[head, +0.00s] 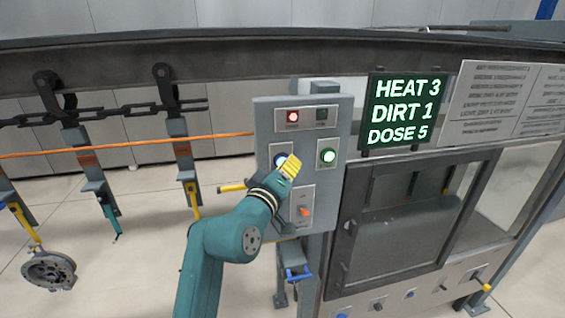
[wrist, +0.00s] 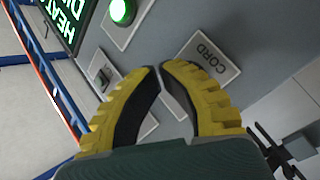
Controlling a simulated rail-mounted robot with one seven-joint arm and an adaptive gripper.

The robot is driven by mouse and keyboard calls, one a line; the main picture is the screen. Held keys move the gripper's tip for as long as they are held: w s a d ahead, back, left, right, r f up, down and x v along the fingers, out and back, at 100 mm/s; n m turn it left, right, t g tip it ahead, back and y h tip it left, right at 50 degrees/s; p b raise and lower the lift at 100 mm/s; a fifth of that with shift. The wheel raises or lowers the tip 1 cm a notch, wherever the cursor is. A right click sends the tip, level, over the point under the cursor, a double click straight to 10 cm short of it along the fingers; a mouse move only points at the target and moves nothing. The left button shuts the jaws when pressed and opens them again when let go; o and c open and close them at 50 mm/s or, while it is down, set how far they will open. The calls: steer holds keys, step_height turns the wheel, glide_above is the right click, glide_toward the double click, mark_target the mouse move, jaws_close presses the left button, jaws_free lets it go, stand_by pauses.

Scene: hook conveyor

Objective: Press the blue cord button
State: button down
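The blue cord button (head: 281,160) glows bluish-white at the middle left of the grey control panel (head: 262,118) in the head view, partly covered by my gripper (head: 291,166). The yellow fingertips are right in front of it and slightly to its right; I cannot tell whether they touch it. In the wrist view my gripper (wrist: 160,68) has its two fingertips together with nothing seen between them. A plate marked CORD (wrist: 208,58) shows just beyond the fingers there, and the button itself is hidden behind them.
A lit green button (head: 328,156) sits right of the gripper, a red one (head: 292,116) above, and an orange switch (head: 305,210) below. A yellow-tipped lever (head: 232,188) sticks out left. The display (head: 403,110) reads HEAT 3, DIRT 1, DOSE 5. Hooks hang from a chain (head: 110,112) at left.

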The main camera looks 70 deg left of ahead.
steer(key=shift+w+a, duration=0.1)
steer(key=shift+a, duration=0.3)
stand_by(0.4)
steer(key=shift+d, duration=0.85)
steer(key=d+p, duration=0.1)
steer(key=d, duration=0.1)
steer(key=s+d+p, duration=0.1)
steer(key=d, duration=0.2)
stand_by(0.3)
stand_by(0.7)
